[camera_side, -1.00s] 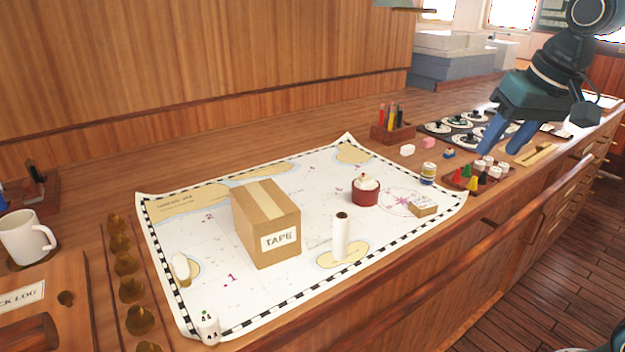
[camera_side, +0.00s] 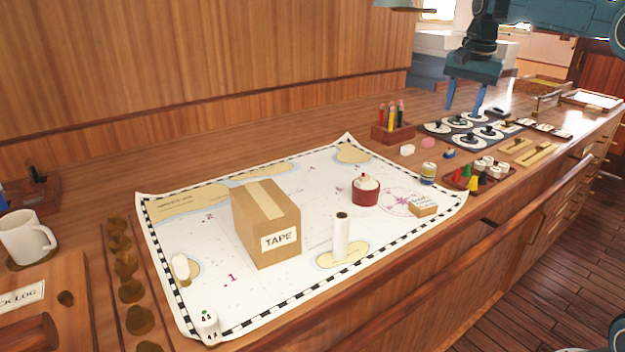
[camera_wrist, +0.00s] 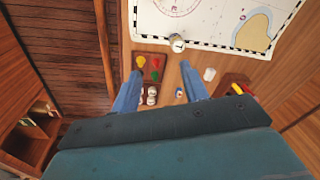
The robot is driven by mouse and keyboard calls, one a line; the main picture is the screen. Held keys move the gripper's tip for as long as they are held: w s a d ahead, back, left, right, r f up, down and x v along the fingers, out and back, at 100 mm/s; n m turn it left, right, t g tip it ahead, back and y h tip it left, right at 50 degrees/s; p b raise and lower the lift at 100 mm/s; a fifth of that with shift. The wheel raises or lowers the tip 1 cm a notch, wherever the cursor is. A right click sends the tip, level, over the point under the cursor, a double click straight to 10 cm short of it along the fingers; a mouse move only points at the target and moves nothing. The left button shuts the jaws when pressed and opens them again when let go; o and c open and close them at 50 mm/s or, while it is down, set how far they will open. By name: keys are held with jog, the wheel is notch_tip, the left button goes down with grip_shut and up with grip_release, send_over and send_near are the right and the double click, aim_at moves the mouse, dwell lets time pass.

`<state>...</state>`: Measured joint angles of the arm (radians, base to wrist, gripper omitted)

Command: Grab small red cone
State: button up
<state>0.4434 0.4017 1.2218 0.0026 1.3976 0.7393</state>
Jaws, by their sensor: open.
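The small red cone (camera_side: 457,176) stands at the left end of a small wooden tray (camera_side: 501,181), beside a green cone (camera_side: 466,170), a yellow cone (camera_side: 473,184) and a black cone (camera_side: 482,172). In the wrist view the red cone (camera_wrist: 156,62) shows small, near the yellow cone (camera_wrist: 140,61) and green cone (camera_wrist: 155,75). My gripper (camera_side: 463,112) is open and empty, fingers pointing down, above the counter and apart from the cones.
Several white-topped pieces (camera_side: 489,162) share the tray. A striped jar (camera_side: 428,173), a pen holder (camera_side: 393,131), a blue piece (camera_side: 449,154) and a dark mat with round discs (camera_side: 458,122) are nearby. A chart (camera_side: 300,190) with a tape box (camera_side: 266,222) lies left.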

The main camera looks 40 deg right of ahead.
jog(key=w+d+f+m+g, duration=0.1)
jog(key=w+d+f+m, duration=0.2)
jog(key=d+f, duration=0.4)
jog(key=d+m, duration=0.1)
jog(key=d, duration=0.3)
jog(key=shift+w+f+y, duration=0.15)
jog(key=shift+f+y, duration=0.1)
jog(key=shift+y, duration=0.05)
send_over(459, 169)
jog(key=shift+w+f, duration=0.1)
jog(key=shift+f, duration=4.2)
jog(key=shift+f, duration=0.1)
jog(key=shift+f, duration=2.45)
